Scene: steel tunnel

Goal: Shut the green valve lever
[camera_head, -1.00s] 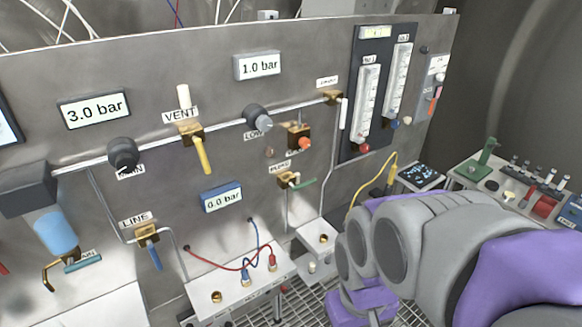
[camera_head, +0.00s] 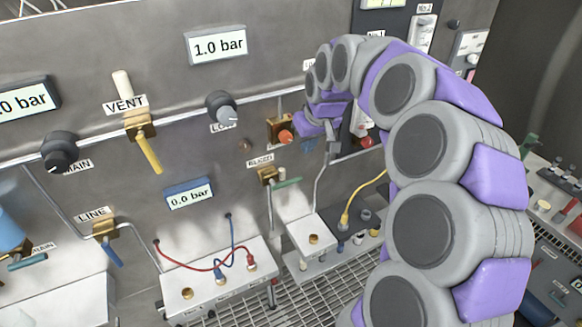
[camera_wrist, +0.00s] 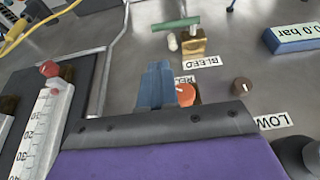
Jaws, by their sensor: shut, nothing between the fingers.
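The green valve lever (camera_head: 287,183) is on a brass valve (camera_head: 266,175) with a label reading BLEED above it. The lever points right, roughly level, across the thin pipe below the valve. In the wrist view the green lever (camera_wrist: 176,24) lies near the top, above the brass valve body (camera_wrist: 192,44), apart from my fingers. My gripper (camera_head: 333,145) is up and to the right of the lever in the head view, in front of the panel. In the wrist view its blue-grey fingers (camera_wrist: 157,70) are shut and empty, close beside an orange knob (camera_wrist: 185,95).
A flow meter (camera_wrist: 48,125) with a red knob stands left in the wrist view. A blue 0.0 bar display (camera_head: 189,193) is left of the valve. Below are a white box (camera_head: 308,238), red and blue cables (camera_head: 215,265) and a yellow cable (camera_head: 362,195). A teal lever (camera_head: 28,262) is at lower left.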

